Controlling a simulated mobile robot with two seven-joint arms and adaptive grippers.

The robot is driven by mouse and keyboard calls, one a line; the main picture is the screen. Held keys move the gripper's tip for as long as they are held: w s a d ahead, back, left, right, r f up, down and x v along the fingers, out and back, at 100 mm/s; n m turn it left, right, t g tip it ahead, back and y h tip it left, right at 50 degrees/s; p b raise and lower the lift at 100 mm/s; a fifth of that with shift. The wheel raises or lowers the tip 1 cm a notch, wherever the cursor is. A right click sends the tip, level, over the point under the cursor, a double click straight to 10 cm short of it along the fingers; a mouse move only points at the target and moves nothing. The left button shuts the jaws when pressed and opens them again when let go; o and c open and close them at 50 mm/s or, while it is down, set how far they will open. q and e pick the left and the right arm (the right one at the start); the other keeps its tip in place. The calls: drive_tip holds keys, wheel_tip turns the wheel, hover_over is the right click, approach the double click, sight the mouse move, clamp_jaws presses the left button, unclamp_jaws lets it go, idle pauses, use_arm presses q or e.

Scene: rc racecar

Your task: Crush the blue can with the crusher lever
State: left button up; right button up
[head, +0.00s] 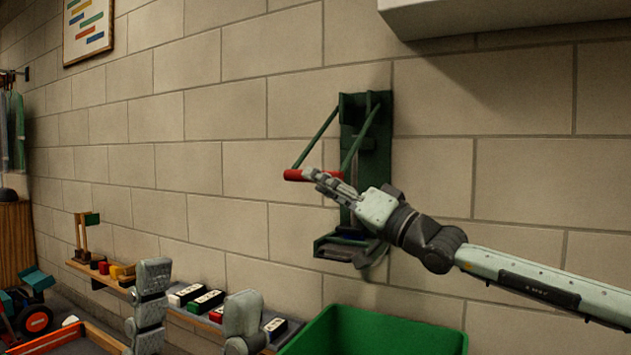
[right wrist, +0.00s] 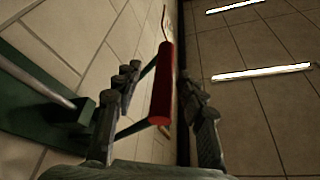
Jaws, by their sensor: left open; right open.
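The green can crusher (head: 378,150) is mounted on the block wall. Its lever has two green arms running from near the top of the frame out and down to a red handle (head: 297,175). A dark blue patch (head: 350,232), possibly the can, shows low in the crusher, partly hidden by my right arm. My right gripper (head: 318,180) is open at the red handle. In the right wrist view, the handle (right wrist: 163,90) lies between the two spread fingers, with no clear grip on it. My left gripper (head: 197,280) is open, fingers up, low in the head view.
A green bin (head: 375,330) stands below the crusher. A low shelf (head: 175,312) along the wall holds several small boxes and blocks. A white box-like fixture (head: 480,12) juts out at upper right. A wheeled toy vehicle (head: 35,320) is at lower left.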

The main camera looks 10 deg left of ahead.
drive_tip(key=v, duration=0.9)
drive_tip(key=shift+d+f, duration=0.2)
drive_tip(key=shift+d, duration=0.2)
drive_tip(key=shift+s, duration=0.1)
